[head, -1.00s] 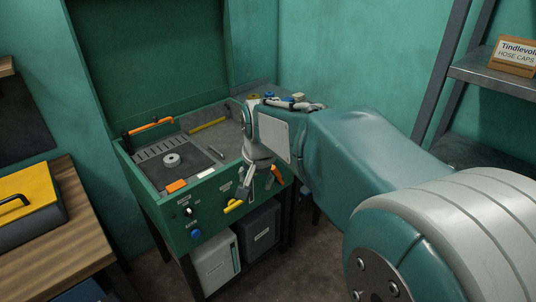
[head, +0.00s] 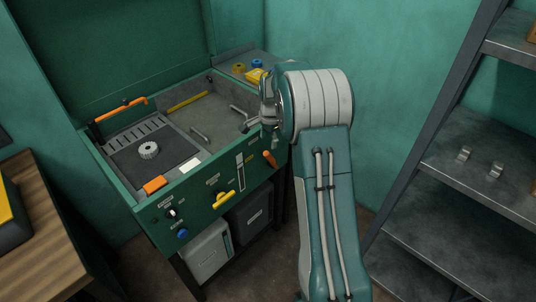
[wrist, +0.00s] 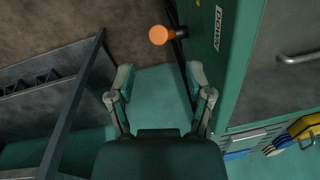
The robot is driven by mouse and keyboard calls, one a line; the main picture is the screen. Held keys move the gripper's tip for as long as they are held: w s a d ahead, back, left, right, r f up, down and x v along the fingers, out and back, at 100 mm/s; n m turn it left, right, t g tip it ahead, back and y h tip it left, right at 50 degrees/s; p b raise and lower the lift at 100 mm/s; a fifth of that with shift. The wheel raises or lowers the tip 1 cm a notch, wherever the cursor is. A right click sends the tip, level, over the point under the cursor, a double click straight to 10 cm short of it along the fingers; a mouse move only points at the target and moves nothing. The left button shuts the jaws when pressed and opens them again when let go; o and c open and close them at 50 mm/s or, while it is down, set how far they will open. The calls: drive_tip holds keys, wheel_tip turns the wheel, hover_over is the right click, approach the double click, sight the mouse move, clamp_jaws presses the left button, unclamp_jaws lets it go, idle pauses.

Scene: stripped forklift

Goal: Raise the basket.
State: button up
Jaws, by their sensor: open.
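A green washer-like cabinet (head: 208,205) has a grey open basin on top. In its left half lies a dark square tray with a slotted back strip (head: 140,139) and a grey toothed part (head: 148,149) on it; it may be the basket. An orange-ended lever (head: 270,159) sticks out at the cabinet's right front; an orange knob on a dark stem (wrist: 158,35) shows in the wrist view. My gripper (wrist: 160,76) is open and empty, with the knob beyond and between its fingertips. In the head view my wrist covers the basin's right front corner.
An orange bar (head: 122,108) stands at the basin's back left. Metal shelves (head: 450,170) stand right, a wooden bench (head: 45,240) left. Yellow and blue items lie behind my wrist.

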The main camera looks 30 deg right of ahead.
sight(268, 157)
drive_tip(key=f, duration=0.8)
drive_tip(key=shift+w+d+f, duration=0.3)
drive_tip(key=shift+w+f, duration=0.05)
drive_tip(key=shift+w, duration=0.05)
drive_tip(key=shift+a+f, duration=0.15)
drive_tip(key=shift+f, duration=0.2)
drive_tip(key=shift+a, duration=0.15)
clamp_jaws()
